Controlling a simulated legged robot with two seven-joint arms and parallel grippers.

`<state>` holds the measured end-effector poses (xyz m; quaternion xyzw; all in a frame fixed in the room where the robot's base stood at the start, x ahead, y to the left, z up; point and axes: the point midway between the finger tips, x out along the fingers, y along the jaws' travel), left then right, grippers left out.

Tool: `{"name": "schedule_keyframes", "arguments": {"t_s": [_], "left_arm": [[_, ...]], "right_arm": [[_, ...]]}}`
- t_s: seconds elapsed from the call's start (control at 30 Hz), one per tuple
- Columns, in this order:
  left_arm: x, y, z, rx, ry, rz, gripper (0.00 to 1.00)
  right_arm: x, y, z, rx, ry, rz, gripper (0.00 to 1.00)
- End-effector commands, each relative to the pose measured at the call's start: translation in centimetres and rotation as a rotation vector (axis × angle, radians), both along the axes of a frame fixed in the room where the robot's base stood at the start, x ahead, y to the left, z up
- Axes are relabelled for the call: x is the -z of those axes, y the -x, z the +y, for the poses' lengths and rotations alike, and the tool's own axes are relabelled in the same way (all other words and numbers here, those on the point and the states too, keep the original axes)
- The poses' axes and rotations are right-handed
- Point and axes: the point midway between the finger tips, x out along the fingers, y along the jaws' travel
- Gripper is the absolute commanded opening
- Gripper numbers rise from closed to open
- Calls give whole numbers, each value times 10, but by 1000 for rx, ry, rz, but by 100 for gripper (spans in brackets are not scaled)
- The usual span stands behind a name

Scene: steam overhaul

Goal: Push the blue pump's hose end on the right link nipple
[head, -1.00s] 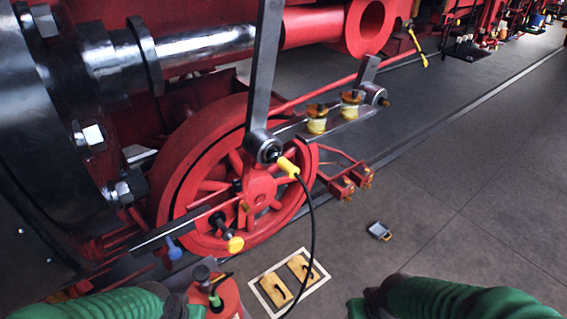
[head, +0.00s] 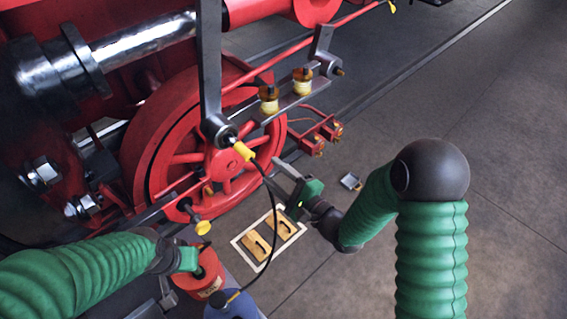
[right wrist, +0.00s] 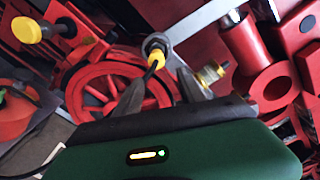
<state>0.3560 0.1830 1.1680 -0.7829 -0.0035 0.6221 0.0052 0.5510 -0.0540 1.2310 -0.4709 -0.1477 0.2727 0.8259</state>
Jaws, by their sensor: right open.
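The hose end (head: 243,151) is yellow and sits at the dark round pin joint (head: 218,130) at the foot of the hanging link. I cannot tell how far it is pushed on. Its black hose (head: 272,215) hangs down toward the blue pump (head: 232,306) at the bottom edge. My right gripper (head: 286,182) is open and empty, to the right of and below the hose end. In the right wrist view the yellow hose end (right wrist: 157,57) shows beyond and between the open fingers. My left gripper (head: 188,260) is beside the red can (head: 203,284); its fingers are unclear.
A red spoked wheel (head: 205,160) stands behind the hose. Two yellow-and-brown cups (head: 302,80) sit on the rod to the right. A yellow-tipped fitting (head: 203,227) sticks out at lower left. Yellow blocks (head: 257,246) lie on a white-edged floor mat.

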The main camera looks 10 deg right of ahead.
Motion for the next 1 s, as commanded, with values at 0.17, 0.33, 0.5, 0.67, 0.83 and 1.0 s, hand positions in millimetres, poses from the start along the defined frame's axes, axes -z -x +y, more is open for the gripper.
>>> {"name": "schedule_keyframes", "arguments": {"t_s": [0.17,0.33,0.5,0.67,0.83,1.0], "left_arm": [[5,0,0,-1,0,1,0],[9,0,1,-1,0,1,0],[10,0,0,-1,0,0,0],[11,0,0,-1,0,0,0],[11,0,0,0,0,0,0],[11,0,0,-1,0,0,0]], "right_arm": [[2,-18,14,-3,2,-4,47],[4,-44,27,-1,0,-2,47],[3,-63,38,1,-3,-2,47],[3,-72,45,2,-2,-2,47],[3,-73,48,2,2,0,47],[3,-73,50,1,4,0,38]]}}
